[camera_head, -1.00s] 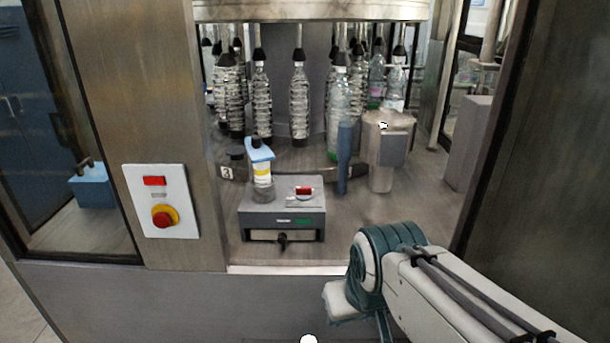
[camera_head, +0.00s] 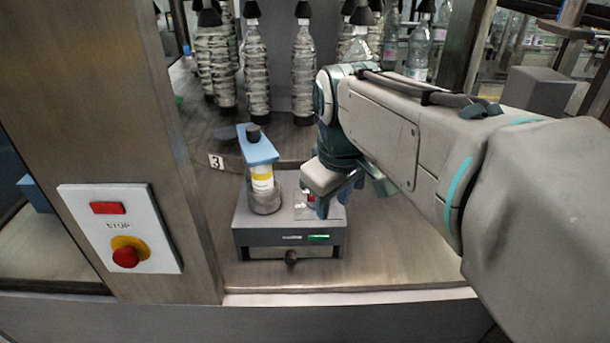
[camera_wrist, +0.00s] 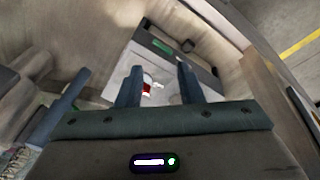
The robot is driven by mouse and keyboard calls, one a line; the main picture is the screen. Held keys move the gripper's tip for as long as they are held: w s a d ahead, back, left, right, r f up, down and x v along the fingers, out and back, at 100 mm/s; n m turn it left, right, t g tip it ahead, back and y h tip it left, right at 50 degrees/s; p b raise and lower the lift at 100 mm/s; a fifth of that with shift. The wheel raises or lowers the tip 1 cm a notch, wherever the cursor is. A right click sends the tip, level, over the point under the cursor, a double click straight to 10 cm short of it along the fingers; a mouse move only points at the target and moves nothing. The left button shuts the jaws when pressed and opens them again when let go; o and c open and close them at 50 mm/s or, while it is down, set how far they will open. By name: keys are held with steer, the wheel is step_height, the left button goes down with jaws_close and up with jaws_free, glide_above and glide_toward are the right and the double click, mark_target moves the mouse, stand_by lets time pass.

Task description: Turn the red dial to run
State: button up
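The red dial (camera_head: 308,196) is on the top of a grey box (camera_head: 288,221) on the machine's deck. My arm partly hides it in the head view. In the wrist view the red dial (camera_wrist: 147,89) shows between the two fingers, closer to the left one, on a pale plate. My gripper (camera_head: 335,200) is above the right half of the box and points down. In the wrist view my gripper (camera_wrist: 160,70) is open, with nothing held. I cannot tell how far the fingertips are above the dial. The dial's markings are too small to read.
Wrapped bottles (camera_head: 304,75) hang behind. A stop panel with a red button (camera_head: 125,256) is on the left post. Deck right of the box is bare.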

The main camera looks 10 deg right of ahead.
steer(key=w+r+n+g+b, duration=0.3)
steer(key=w+r+n, duration=0.3)
steer(key=w+n, duration=0.5)
steer(key=shift+m, duration=0.4)
steer(key=f, duration=0.4)
steer(key=w+f, duration=0.1)
steer(key=f, duration=0.8)
steer(key=shift+w+d+f, duration=0.2)
steer(key=shift+d+f, duration=0.05)
steer(key=shift+d, duration=0.1)
jaws_close()
